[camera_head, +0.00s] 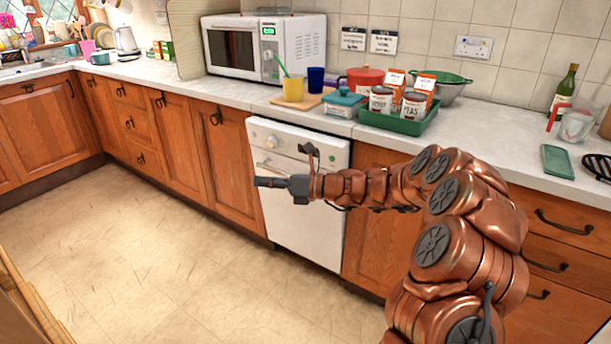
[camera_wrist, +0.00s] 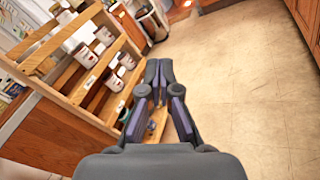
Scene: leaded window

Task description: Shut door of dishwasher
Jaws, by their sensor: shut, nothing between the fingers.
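The white dishwasher (camera_head: 303,215) stands under the counter between wooden cupboards in the head view. Its door is upright and looks flush or nearly flush with the cupboard fronts; I cannot tell if a small gap is left. A knob and handle show near its top, and my arm crosses part of the front. My gripper (camera_head: 260,182) is in front of the door, pointing left along it, and its tips reach about the door's left edge. I cannot tell if it touches the door. In the wrist view the gripper (camera_wrist: 158,78) has its fingertips together and holds nothing.
The counter (camera_head: 225,97) above carries a microwave (camera_head: 265,47), a green tray (camera_head: 398,122) of tins and packets, and a red pot (camera_head: 362,80). A wooden shelf rack (camera_wrist: 75,78) with tins shows in the wrist view. The tiled floor (camera_head: 150,250) is clear.

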